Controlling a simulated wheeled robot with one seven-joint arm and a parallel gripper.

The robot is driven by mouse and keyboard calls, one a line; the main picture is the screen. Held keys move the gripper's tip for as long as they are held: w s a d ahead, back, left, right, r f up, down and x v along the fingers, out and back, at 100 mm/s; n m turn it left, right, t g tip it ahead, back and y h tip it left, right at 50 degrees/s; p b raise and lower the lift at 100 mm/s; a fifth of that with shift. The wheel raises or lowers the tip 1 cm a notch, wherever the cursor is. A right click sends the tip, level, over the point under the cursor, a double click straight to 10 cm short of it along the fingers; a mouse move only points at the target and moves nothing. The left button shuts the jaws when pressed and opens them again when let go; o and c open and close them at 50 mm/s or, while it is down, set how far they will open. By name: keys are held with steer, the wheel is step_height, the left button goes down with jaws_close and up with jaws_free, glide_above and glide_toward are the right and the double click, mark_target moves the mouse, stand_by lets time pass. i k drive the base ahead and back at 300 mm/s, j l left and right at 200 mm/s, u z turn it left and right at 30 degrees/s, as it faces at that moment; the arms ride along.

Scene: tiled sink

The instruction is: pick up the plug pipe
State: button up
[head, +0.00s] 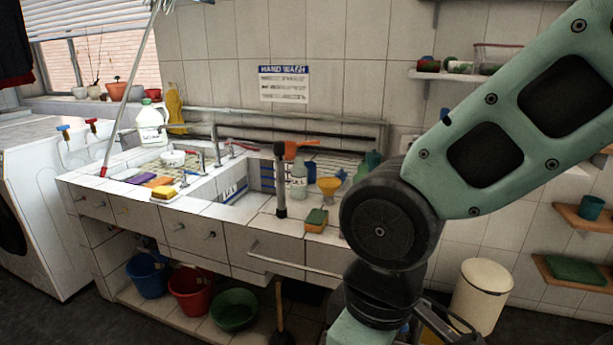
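My green and black arm crosses the right side of the head view and runs down out of the bottom edge. My gripper cannot be made out in this view, and nothing of my arm touches the pipe.
A sponge (316,220) and a yellow funnel-like item (328,187) lie right of the pipe. A white jug (152,125) stands at the back left. Buckets (190,290) sit below the counter. A cream bin (482,292) stands at right.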

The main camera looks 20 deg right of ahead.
mark_target(278, 147)
steer(key=i+j+z, duration=0.2)
steer(key=i, duration=0.2)
steer(key=i+z, duration=0.2)
steer(key=i, duration=0.2)
steer(key=i+j+z, duration=0.15)
steer(key=i, duration=0.2)
